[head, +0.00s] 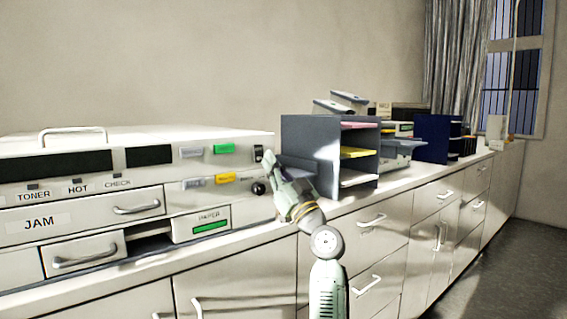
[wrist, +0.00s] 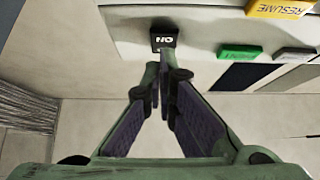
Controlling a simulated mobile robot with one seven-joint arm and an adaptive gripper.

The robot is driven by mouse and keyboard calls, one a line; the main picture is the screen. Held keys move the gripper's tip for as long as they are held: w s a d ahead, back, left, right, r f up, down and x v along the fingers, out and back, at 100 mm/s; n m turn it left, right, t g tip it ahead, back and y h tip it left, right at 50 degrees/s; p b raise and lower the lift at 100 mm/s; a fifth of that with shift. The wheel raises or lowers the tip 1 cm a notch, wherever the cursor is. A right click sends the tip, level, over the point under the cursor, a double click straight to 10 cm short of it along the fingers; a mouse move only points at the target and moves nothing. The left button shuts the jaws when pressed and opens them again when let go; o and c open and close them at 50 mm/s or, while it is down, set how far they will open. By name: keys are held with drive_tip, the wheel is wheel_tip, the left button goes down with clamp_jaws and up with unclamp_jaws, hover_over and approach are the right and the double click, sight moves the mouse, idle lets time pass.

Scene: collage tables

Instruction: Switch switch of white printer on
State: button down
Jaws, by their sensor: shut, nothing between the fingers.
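The white printer (head: 90,148) stands on the left of the counter, and its front panel shows upside down in the wrist view (wrist: 205,25). Its small black switch (head: 258,153) is near the panel's upper right edge. In the wrist view the switch (wrist: 163,35) carries the word ON, upside down. My gripper (head: 270,160) is shut and empty, with its tips at the switch. In the wrist view the closed fingertips (wrist: 163,60) overlap the switch's lower edge; I cannot tell whether they touch it.
Green (head: 224,149) and yellow (head: 226,179) buttons and a black knob (head: 258,188) are on the panel near my gripper. A grey paper sorter (head: 300,150) stands close to the right of my gripper. Drawers with handles (head: 371,221) line the counter front.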

drive_tip(key=shift+w+a, duration=0.3)
drive_tip(key=shift+w, duration=0.1)
drive_tip(key=shift+f, duration=0.1)
drive_tip(key=b, duration=0.1)
drive_tip(key=f+b, duration=0.1)
drive_tip(key=b, duration=0.1)
drive_tip(key=shift+w+a+f+b, duration=0.1)
drive_tip(key=shift+w+a+b, duration=0.2)
drive_tip(key=shift+w, duration=0.05)
drive_tip(key=shift+r+p, duration=0.4)
drive_tip(key=shift+p, duration=0.05)
drive_tip(key=shift+s+d, duration=0.1)
